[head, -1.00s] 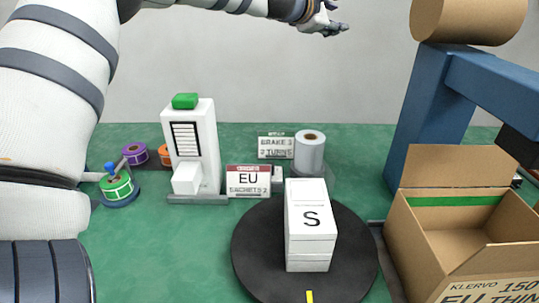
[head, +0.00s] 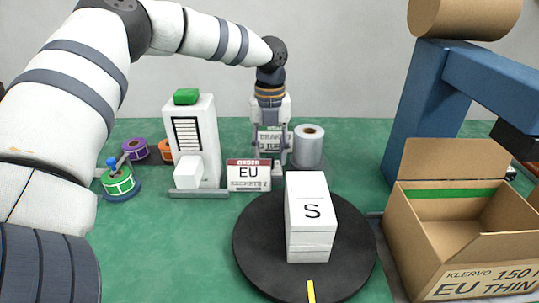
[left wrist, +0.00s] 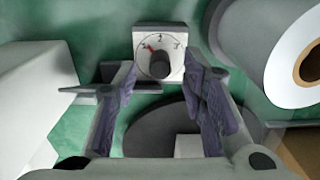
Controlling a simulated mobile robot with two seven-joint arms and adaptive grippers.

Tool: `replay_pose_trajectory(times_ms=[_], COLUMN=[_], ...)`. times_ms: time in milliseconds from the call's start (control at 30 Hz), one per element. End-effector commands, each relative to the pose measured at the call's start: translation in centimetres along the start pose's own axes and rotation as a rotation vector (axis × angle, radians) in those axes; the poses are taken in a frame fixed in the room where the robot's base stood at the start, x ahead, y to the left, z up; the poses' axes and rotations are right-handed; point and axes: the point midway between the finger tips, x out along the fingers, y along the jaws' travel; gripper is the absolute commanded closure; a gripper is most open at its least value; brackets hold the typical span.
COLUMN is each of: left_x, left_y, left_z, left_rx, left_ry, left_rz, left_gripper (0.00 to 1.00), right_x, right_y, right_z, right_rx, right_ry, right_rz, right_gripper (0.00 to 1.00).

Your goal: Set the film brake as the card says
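The film brake (left wrist: 160,57) shows in the left wrist view as a pale plate with a dark round knob and marks 1, 2 and 3. Its red pointer is towards 1. My left gripper (left wrist: 163,88) is open, its fingers apart on either side below the knob, with nothing between them. In the head view my left gripper (head: 270,165) points down in front of the card (head: 270,140), hiding part of it; "BRAKE" is partly readable. The film roll (head: 308,148) stands just right of the gripper and also shows in the left wrist view (left wrist: 280,50). My right gripper is not in view.
A red-topped order sign (head: 246,177) reading EU stands near the gripper. A white stack marked S (head: 311,215) sits on the black turntable (head: 262,255). A white printer (head: 200,135) stands left, an open carton (head: 420,235) right. Green table is clear at front left.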

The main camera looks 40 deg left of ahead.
Motion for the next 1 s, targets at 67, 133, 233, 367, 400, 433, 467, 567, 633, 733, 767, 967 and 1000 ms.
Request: replay_pose_trajectory(times_ms=[67,133,233,367,400,433,467,567,633,733,767,967,1000], left_x=[0.8,1.3,1.5,1.5,1.5,1.5,1.5,1.5,1.5,1.5,1.6,1.6,1.5], left_y=[0.0,0.0,0.0,0.0,0.0,0.0,0.0,0.0,0.0,0.0,0.0,0.0,0.0], left_z=[0.0,0.0,0.0,0.0,0.0,0.0,0.0,0.0,0.0,0.0,0.0,0.0,0.0], left_rx=[0.001,0.001,0.001,0.001,0.001,0.001,0.002,0.002,0.002,0.013,0.033,0.249,0.267], left_ry=[-0.002,-0.002,-0.003,-0.003,-0.003,-0.003,-0.003,-0.003,-0.003,-0.002,-0.002,-0.001,-0.001], left_rz=[-0.001,0.000,0.000,0.000,0.000,0.000,0.000,0.000,0.000,0.000,0.000,0.000,0.000], left_gripper=[0.62,0.62,0.62,0.62,0.64,0.71,0.78,1.00,1.00,1.00,1.00,1.00,1.00], right_x=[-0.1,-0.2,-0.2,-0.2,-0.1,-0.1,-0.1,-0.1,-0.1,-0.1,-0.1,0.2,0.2], right_y=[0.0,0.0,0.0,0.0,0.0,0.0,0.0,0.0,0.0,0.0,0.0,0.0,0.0], right_z=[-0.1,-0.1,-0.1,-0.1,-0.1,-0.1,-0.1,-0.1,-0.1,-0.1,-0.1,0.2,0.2], right_rx=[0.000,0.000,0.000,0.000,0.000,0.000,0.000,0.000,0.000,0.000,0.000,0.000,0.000], right_ry=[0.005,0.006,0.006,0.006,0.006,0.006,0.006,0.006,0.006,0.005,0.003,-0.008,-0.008], right_rz=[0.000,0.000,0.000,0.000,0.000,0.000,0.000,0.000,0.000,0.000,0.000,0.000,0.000], right_gripper=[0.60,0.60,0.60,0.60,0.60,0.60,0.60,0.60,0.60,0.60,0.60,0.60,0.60])
